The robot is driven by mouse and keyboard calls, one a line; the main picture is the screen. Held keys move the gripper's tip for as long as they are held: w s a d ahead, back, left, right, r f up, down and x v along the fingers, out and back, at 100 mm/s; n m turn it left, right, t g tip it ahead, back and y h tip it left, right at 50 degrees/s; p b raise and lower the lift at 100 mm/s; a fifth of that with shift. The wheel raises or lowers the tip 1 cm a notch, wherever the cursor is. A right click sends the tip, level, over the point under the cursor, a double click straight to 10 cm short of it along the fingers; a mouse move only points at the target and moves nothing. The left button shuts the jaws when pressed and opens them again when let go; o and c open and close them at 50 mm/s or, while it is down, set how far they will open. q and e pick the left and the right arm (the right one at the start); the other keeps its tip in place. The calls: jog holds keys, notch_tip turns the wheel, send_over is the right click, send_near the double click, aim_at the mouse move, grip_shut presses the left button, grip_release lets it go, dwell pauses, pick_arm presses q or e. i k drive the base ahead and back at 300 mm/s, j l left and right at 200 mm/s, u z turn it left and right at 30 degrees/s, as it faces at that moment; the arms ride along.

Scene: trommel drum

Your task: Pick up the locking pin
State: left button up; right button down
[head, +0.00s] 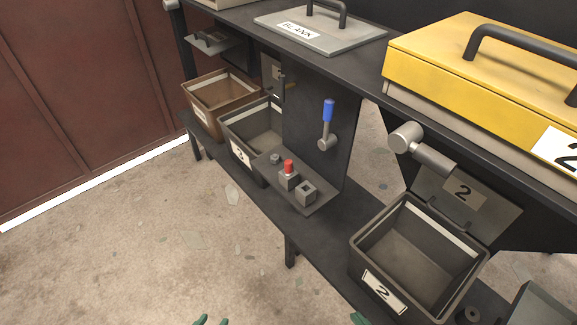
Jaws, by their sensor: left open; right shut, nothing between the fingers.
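The locking pin seems to be the small red-topped piece (288,166), upright in a grey block (289,182) on a small dark shelf below the panel. My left gripper (211,321) shows only its green fingertips at the bottom edge, spread apart, with nothing between them. My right gripper (359,319) shows only a green tip at the bottom edge, shut and empty. Both are well below and apart from the red-topped piece. The rest of both grippers is out of frame.
A second grey block (306,193) with a square opening and a small grey knob (275,159) flank the pin. A blue-handled lever (328,112) is on the panel above. Bin 3 (231,132) is left, bin 2 (363,262) right. The floor (130,260) at left is open.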

aim_at(288, 171)
jog(key=j+z, duration=0.15)
jog(key=z, duration=0.65)
jog(key=j+z, duration=0.65)
jog(key=j, duration=0.2)
jog(key=j+z, duration=0.15)
jog(key=j, duration=0.3)
jog(key=k+j+z, duration=0.1)
jog(key=j, duration=0.35)
